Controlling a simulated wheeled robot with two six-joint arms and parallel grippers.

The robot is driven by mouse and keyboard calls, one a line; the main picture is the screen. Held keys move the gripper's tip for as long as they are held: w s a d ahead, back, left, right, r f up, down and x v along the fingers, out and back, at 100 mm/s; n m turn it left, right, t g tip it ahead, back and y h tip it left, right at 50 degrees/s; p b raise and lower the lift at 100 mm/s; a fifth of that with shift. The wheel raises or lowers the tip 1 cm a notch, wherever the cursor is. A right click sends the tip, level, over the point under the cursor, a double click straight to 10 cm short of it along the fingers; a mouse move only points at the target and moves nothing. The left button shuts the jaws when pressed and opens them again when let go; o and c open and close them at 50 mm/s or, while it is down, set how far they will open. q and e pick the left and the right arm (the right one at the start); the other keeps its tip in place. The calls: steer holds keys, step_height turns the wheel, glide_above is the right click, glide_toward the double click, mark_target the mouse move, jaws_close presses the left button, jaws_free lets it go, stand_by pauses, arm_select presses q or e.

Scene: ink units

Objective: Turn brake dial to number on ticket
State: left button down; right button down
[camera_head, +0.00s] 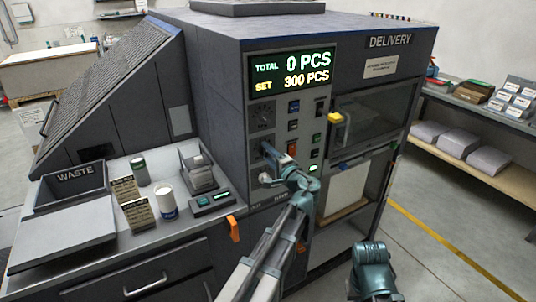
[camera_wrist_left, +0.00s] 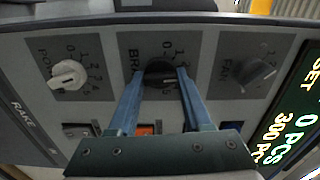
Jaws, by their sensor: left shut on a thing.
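The brake dial (camera_wrist_left: 160,76) is a dark round knob with numbers around it on a grey panel in the left wrist view. My left gripper (camera_wrist_left: 157,78) is shut on it, one blue finger on each side. In the head view my left gripper (camera_head: 268,152) is at the front panel, where its own wrist hides part of the dials. The setting of the brake dial is hard to read. Two small beige printed cards (camera_head: 124,188) (camera_head: 137,213) stand on the bench; their print is too small to read, and I cannot tell whether either is the ticket.
A white-knobbed dial (camera_wrist_left: 67,75) and a grey fan dial (camera_wrist_left: 257,73) flank the brake dial closely. The display (camera_head: 292,70) reads total 0 and set 300 PCS.

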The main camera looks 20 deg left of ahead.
arm_select(q)
steer(key=shift+m, duration=1.7)
steer(key=shift+f, duration=0.1)
steer(key=shift+c, duration=1.7)
jaws_free()
steer(key=shift+d, duration=0.1)
steer(key=v, duration=1.3)
steer(key=shift+s+d, duration=0.2)
steer(key=shift+s, duration=0.1)
